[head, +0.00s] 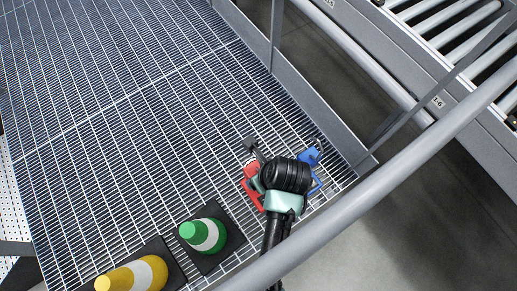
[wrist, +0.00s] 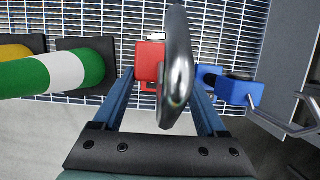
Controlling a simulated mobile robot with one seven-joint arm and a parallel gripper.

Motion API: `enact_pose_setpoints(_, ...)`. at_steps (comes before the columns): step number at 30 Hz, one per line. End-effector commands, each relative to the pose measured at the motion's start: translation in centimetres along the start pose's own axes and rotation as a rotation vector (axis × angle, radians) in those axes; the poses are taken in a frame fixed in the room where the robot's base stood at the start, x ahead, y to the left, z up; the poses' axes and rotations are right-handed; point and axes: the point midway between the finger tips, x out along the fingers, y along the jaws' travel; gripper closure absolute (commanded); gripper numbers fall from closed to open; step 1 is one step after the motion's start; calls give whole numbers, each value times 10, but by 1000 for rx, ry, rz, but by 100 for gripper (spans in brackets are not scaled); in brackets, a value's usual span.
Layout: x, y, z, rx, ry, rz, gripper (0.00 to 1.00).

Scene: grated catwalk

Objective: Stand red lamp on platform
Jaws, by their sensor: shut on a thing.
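The red lamp (head: 251,170) shows at the left of my wrist in the head view, partly hidden behind it. In the wrist view its red body (wrist: 147,62) lies beyond a shiny grey rounded part (wrist: 177,65) that stands close to the camera between my fingers. My gripper (wrist: 168,72) is shut on the red lamp. My wrist hides the grasp in the head view. I cannot tell whether the lamp touches the grating. The grated platform (head: 120,110) spreads out to the left and beyond.
A blue lamp (head: 310,157) stands close on the right, also in the wrist view (wrist: 236,90). A green and white cone (head: 205,235) and a yellow and white cone (head: 135,275) are at the left front. A grey railing (head: 400,180) crosses the right side.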

Motion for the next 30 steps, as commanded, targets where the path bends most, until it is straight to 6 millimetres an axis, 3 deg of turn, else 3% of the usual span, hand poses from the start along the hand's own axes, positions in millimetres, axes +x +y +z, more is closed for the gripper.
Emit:
enact_pose_setpoints(12,48,0,-16,-1,-2,-1,100)
enact_pose_setpoints(25,54,0,-18,-1,-3,-2,100)
enact_pose_setpoints(26,55,0,-19,0,-1,-1,24)
enact_pose_setpoints(30,55,0,-19,0,-1,-1,0)
